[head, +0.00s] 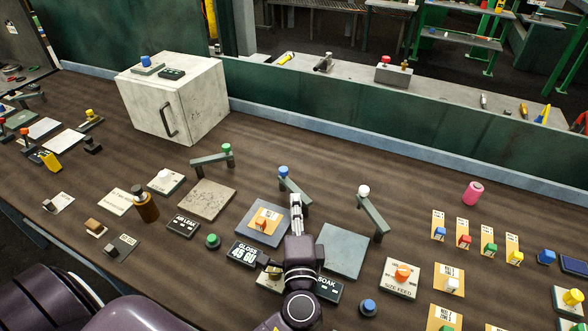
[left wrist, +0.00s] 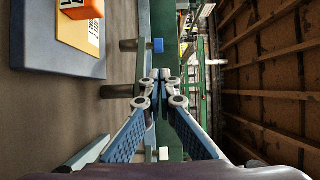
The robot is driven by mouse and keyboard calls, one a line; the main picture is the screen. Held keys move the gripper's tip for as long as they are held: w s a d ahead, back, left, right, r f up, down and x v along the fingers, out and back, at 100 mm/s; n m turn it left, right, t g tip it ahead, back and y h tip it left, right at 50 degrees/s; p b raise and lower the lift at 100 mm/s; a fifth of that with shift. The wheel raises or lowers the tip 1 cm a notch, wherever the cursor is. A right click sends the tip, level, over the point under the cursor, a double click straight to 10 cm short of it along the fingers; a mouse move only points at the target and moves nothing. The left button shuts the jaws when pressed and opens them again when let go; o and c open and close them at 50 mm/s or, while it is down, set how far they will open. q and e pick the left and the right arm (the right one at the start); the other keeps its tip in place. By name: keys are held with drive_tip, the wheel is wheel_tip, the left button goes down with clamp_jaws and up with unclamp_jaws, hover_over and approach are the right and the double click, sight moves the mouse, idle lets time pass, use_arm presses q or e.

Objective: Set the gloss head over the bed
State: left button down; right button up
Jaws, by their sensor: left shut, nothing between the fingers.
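The gloss head is a grey swing arm (head: 296,193) with a blue knob (head: 283,172) at its far end. It stands off the upper right edge of the blue-grey bed (head: 246,225), above the "GLOSS 45 GU" display (head: 244,254). An orange-and-white card with a red-orange block (head: 264,219) lies on the bed. My left gripper (head: 295,199) is shut and empty, close to the grey arm and partly covering it; contact is unclear. In the left wrist view, the closed fingertips (left wrist: 163,76) are near the blue knob (left wrist: 158,45), and the bed (left wrist: 60,62) is upper left.
A similar arm with a white knob (head: 364,191) stands to the right by a grey-blue pad (head: 342,250). Another with a green knob (head: 227,149) stands left by a stone-coloured plate (head: 207,199). A white cabinet (head: 192,104) is behind. The bench beyond the arms is clear.

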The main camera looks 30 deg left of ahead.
sight(294, 190)
use_arm(q)
drive_tip(key=p+x, duration=0.2)
drive_tip(key=x, duration=0.7)
drive_tip(key=shift+w+a+r, duration=0.1)
drive_tip(key=shift+a, duration=0.05)
drive_tip(key=shift+w+a, duration=0.15)
drive_tip(key=shift+w, duration=0.2)
drive_tip(key=shift+a, duration=0.15)
